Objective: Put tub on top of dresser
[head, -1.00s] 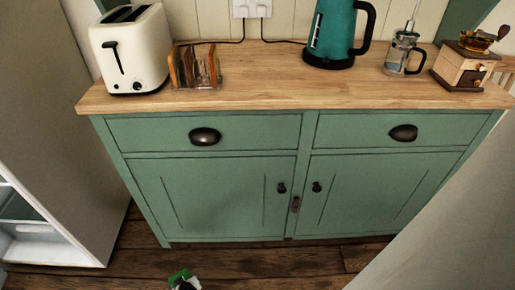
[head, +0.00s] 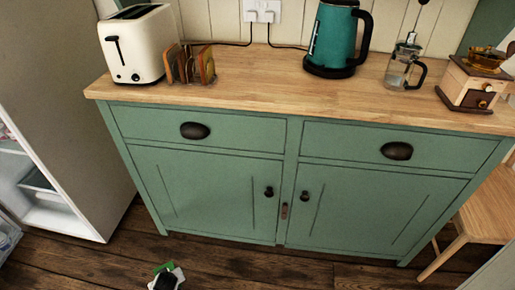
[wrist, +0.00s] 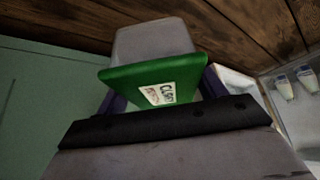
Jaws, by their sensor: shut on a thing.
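The tub (wrist: 135,77) has a green lid with a white label and a pale grey body, and fills the middle of the wrist view. My gripper (wrist: 162,92) is shut on it, with a dark finger on each side. In the head view the tub (head: 163,267) shows small at the bottom edge, with my gripper (head: 166,281) partly cut off. It is held low in front of the dresser. The dresser (head: 210,190) is green with two drawers, two doors and a wooden top (head: 260,92).
On the dresser top stand a cream toaster (head: 135,45), a toast rack (head: 190,65), a teal kettle (head: 333,38), a French press (head: 403,68) and a coffee grinder (head: 470,85). The front middle of the top is clear. An open fridge (head: 60,100) is left; a wooden chair (head: 485,205) is right.

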